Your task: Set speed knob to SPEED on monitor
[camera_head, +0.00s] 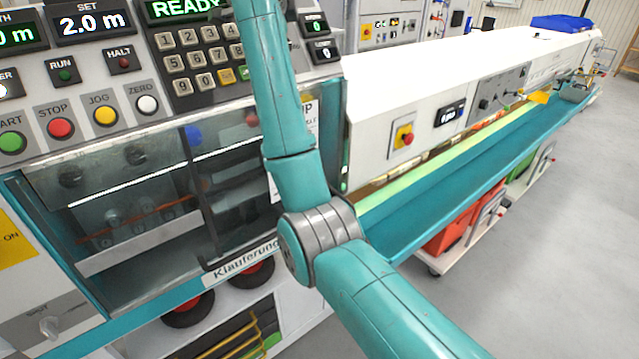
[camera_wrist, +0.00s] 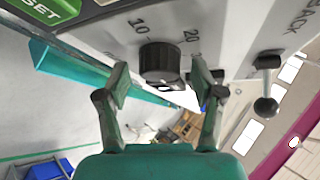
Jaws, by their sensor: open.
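A black ribbed knob (camera_wrist: 163,62) shows in the wrist view on a pale panel, with a scale marked 10 and 20 around it. I take it to be the speed knob; no name for it is readable. My gripper (camera_wrist: 158,84) is open, with one finger to each side of the knob and gaps between the fingers and it. In the head view my arm crosses the middle and the gripper is out of sight. No screen with a readable SPEED value shows. A small dark display (camera_head: 451,113) on the white housing is too small to read surely.
Right of the knob are a ball-ended lever (camera_wrist: 266,85) and the word BACK. A green SET patch (camera_wrist: 45,10) is at the upper left. The head view shows a button panel (camera_head: 100,75), a READY display (camera_head: 185,8), a clear guard (camera_head: 150,190) and a teal trough (camera_head: 470,170).

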